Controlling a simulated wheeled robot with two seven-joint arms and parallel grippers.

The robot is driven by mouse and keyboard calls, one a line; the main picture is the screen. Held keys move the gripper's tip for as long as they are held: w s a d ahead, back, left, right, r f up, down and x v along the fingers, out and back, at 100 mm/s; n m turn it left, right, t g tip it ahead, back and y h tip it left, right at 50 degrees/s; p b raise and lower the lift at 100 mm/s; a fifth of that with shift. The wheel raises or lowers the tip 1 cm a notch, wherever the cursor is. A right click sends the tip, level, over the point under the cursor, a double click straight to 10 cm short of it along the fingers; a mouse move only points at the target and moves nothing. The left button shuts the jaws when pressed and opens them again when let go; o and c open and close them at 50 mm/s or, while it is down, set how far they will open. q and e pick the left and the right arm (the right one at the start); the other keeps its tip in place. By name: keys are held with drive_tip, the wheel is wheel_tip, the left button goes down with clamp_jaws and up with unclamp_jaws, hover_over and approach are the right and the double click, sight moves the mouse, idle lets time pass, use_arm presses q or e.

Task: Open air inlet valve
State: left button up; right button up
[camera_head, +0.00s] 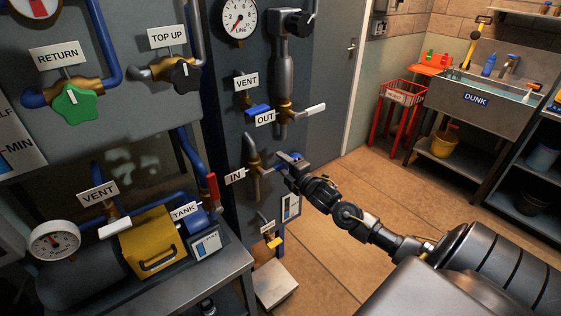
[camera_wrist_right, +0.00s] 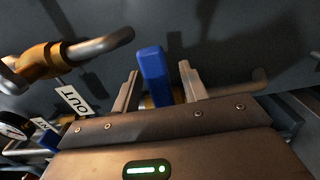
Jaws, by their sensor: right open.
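The inlet valve sits on the dark panel beside the IN label (camera_head: 235,177), with a brass body (camera_head: 252,158) and a grey pipe. My right gripper (camera_head: 291,161) is at the panel just right of this valve, below the OUT label (camera_head: 265,118). In the right wrist view, a blue lever handle (camera_wrist_right: 152,75) stands between the two open fingers of my right gripper (camera_wrist_right: 158,85). A gap shows on both sides of it near the tips. A bit of brass shows behind its base. My left gripper is not in view.
A brass valve with a silver lever (camera_head: 311,109) is above my right gripper. A line gauge (camera_head: 238,18) is higher up. A tank with a yellow band (camera_head: 150,242) stands on the bench at lower left. Tiled floor (camera_head: 400,200) is open between panel and sink (camera_head: 475,95).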

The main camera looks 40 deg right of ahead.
drive_tip(key=shift+w, duration=0.65)
clamp_jaws()
